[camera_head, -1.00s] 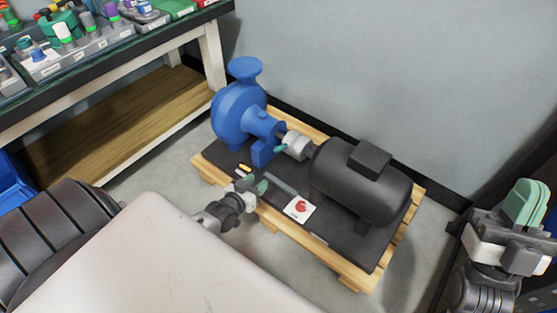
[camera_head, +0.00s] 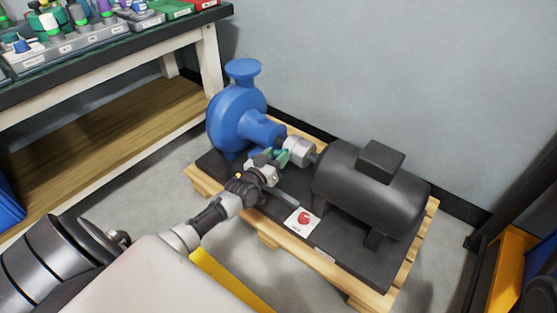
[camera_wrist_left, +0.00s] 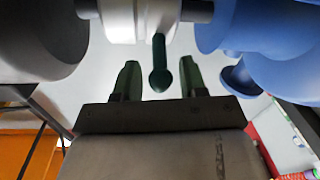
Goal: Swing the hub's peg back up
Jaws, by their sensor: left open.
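The hub (camera_head: 297,150) is the pale grey coupling on the shaft between the blue pump (camera_head: 238,115) and the dark motor (camera_head: 365,180). It also shows at the top of the left wrist view (camera_wrist_left: 128,20). Its dark green peg (camera_wrist_left: 160,78) sticks out toward my gripper and ends in a rounded knob. My left gripper (camera_head: 268,160) is at the hub's near side. In the left wrist view its two green fingers (camera_wrist_left: 159,64) are open, one on each side of the peg, with visible gaps. In the head view the fingers and peg partly overlap. My right gripper is out of view.
Pump and motor stand on a black base on a wooden pallet (camera_head: 268,239). A card with a red mark (camera_head: 302,220) lies on the base in front of the motor. A workbench (camera_head: 110,50) with bins stands at left, a grey wall behind.

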